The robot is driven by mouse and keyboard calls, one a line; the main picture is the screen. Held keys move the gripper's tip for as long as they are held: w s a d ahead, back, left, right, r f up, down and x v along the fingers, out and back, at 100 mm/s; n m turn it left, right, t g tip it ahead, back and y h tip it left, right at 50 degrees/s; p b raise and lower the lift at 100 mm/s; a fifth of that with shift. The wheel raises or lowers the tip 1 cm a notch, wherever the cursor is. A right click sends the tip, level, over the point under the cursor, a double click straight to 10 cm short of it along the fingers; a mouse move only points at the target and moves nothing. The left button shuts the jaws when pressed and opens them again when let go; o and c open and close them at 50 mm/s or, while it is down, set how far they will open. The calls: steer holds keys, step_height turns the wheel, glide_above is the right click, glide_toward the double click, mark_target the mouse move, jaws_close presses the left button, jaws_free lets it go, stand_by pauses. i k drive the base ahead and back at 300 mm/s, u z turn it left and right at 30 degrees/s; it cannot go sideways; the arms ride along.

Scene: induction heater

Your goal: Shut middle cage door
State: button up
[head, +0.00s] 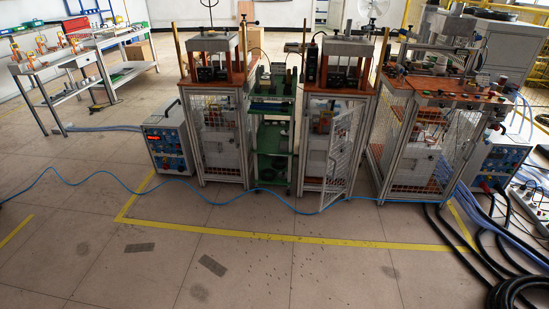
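The middle cage door (343,158) is a white wire-mesh panel in a light metal frame, on the front of the middle cage cabinet (312,98). It stands open at an angle, with its left edge swung out toward me and its lower corner close above the floor. The right edge seems to be the hinged side. Through the opening, the inside of the cabinet shows at the left of the door. My gripper is not in view.
A left cage cabinet (215,140), a green cart (273,145) and a right cage cabinet (410,150) flank it. A blue cable (120,182) crosses the floor in front, near a yellow floor line (250,235). Black hoses (515,290) lie at the right. The front floor is mostly clear.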

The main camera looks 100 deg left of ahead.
mark_target(334, 119)
steer(key=u, duration=2.75)
steer(key=i, duration=1)
steer(key=u, duration=0.3)
steer(key=i, duration=1.3)
steer(key=z, duration=0.4)
